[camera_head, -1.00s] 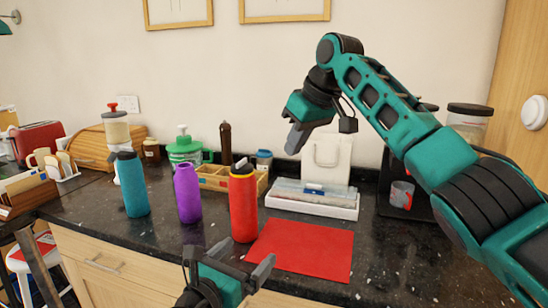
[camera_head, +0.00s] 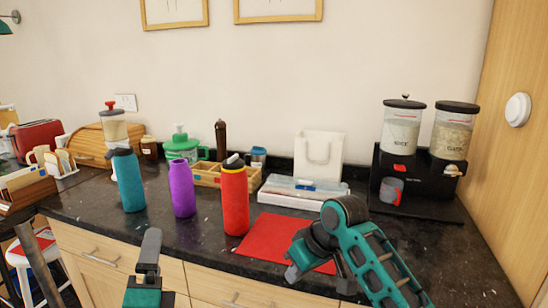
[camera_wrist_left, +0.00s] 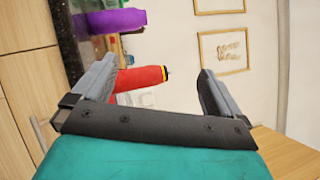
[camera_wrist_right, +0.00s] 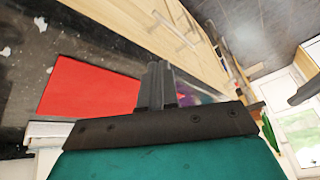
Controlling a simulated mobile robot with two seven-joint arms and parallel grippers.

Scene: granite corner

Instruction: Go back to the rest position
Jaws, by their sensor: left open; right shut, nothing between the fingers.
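My left gripper (camera_head: 148,262) is in front of the counter's front edge, low in the head view. In the left wrist view its fingers (camera_wrist_left: 152,85) are wide apart and empty, with the red bottle (camera_wrist_left: 140,78) beyond them. My right forearm hides part of the mat.
A teal bottle (camera_head: 129,182), a purple bottle (camera_head: 182,190) and a red bottle (camera_head: 235,200) stand upright on the dark counter. Behind are a wooden box (camera_head: 207,174), a white tray (camera_head: 290,200) and a white bag (camera_head: 318,150). A cereal dispenser (camera_head: 400,130) stands at right.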

